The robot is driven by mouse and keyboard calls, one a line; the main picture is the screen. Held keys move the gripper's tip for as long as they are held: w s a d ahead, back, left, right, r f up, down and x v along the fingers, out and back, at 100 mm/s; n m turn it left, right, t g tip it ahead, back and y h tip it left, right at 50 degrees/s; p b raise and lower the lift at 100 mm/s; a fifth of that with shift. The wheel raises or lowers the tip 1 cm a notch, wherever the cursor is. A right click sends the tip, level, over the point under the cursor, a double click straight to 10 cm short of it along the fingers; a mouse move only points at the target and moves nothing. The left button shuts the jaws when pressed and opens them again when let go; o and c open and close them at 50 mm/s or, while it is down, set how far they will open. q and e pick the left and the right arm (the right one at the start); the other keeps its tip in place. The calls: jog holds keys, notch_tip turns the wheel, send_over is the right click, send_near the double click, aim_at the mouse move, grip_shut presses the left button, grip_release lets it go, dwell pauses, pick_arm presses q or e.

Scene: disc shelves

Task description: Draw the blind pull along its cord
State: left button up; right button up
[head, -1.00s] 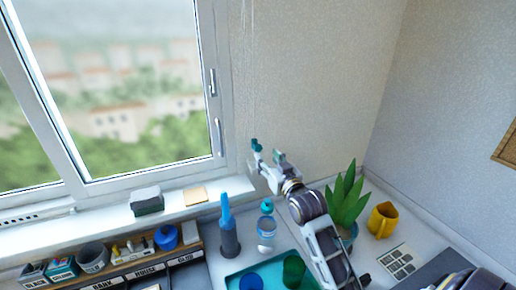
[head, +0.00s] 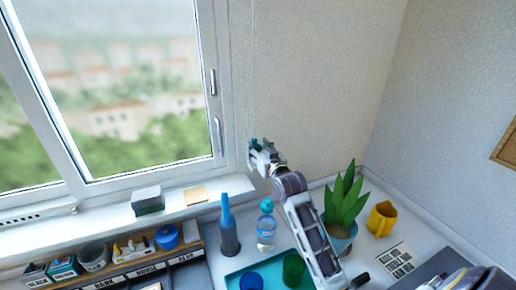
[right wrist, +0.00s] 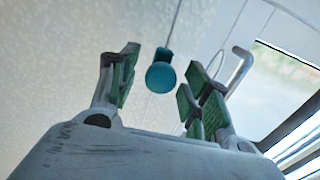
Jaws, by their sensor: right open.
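The blind pull is a small teal knob (right wrist: 161,76) on a thin cord (right wrist: 175,22) in the right wrist view. In the head view my right gripper (head: 262,155) is in front of the wall just right of the window frame. There the knob is hard to tell from the finger pads. My left gripper is not in view.
The window (head: 120,90) and its sill (head: 100,222) are left of the gripper. Below stand a blue-capped bottle (head: 266,232), a dark spray-like bottle (head: 229,235), a teal tray (head: 232,280) with cups, a potted plant (head: 345,205) and a yellow mug (head: 381,220).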

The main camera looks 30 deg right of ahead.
jog(key=shift+w, duration=0.25)
grip_shut()
dwell(0.3)
